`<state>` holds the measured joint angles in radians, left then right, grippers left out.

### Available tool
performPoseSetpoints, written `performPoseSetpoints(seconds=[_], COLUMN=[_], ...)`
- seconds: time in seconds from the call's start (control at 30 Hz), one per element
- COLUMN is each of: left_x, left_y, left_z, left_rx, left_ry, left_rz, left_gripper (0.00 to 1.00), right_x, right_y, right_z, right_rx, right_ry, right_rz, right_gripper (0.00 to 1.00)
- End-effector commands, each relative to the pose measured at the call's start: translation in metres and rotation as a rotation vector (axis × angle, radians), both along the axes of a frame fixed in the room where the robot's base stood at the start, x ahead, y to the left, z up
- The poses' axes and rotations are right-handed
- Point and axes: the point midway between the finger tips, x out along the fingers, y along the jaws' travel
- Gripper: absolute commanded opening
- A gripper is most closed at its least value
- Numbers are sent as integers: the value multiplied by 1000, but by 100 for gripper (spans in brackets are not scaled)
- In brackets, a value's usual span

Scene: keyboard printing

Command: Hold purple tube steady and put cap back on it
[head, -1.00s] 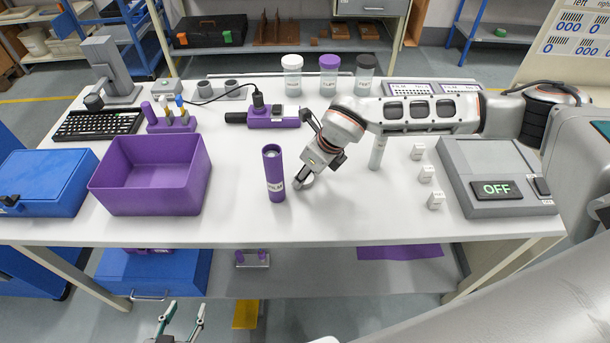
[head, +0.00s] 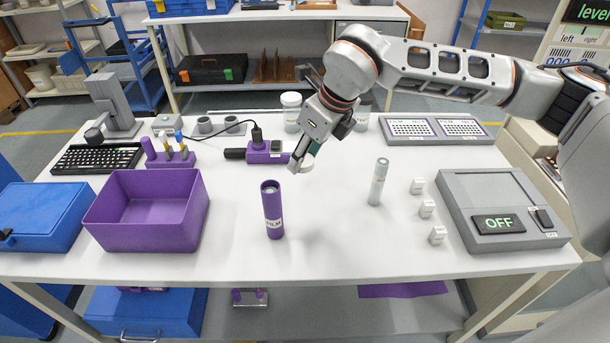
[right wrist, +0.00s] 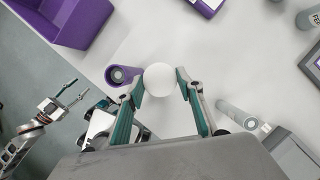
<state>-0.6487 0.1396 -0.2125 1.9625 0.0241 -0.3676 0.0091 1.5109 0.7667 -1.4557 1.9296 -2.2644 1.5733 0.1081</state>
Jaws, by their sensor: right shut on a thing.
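The purple tube (head: 273,214), labelled FILM, stands upright on the table; its top is open. It also shows in the right wrist view (right wrist: 113,76), left of my right gripper. My right gripper (head: 302,166) is shut on a white round cap (head: 307,162), held above the table, behind and to the right of the tube and apart from it. In the right wrist view the cap (right wrist: 159,80) sits between the fingertips. My left gripper (right wrist: 80,88) shows at the left of the right wrist view, open and empty, away from the tube. It is outside the head view.
A purple bin (head: 140,235) stands left of the tube. A grey-white tube (head: 377,184), small white blocks (head: 427,208) and a grey box reading OFF (head: 500,245) lie to the right. A purple device (head: 265,155) is behind. The table around the tube is clear.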

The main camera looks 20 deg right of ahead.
Motion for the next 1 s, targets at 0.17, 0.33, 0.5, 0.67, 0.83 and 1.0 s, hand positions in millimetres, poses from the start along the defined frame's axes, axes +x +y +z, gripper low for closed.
performPoseSetpoints(seconds=[0.17, 0.33, 0.5, 0.67, 0.83, 1.0], left_x=[0, 0, 0, 0, 0, 0], left_y=[0, 0, 0, 0, 0, 0], left_z=[-1, -1, -1, -1, -1, -2], left_rx=[0, 0, 0, 0, 0, 0], left_ry=[0, 0, 1, 1, 1, 1], left_rz=[0, 0, 0, 0, 0, 0], left_gripper=[42, 42, 42, 42, 42, 42], right_x=[0, 0, 0, 0, -4, -13], right_y=[0, 0, 0, 0, -6, -15], right_z=[15, 18, 18, 17, 9, -5], right_rx=[0, 0, 0, 0, 1, 3], right_ry=[0, 1, 1, 1, 4, 5], right_rz=[-1, -1, -1, 6, 110, 358], right_gripper=[28, 28, 28, 28, 28, 28])
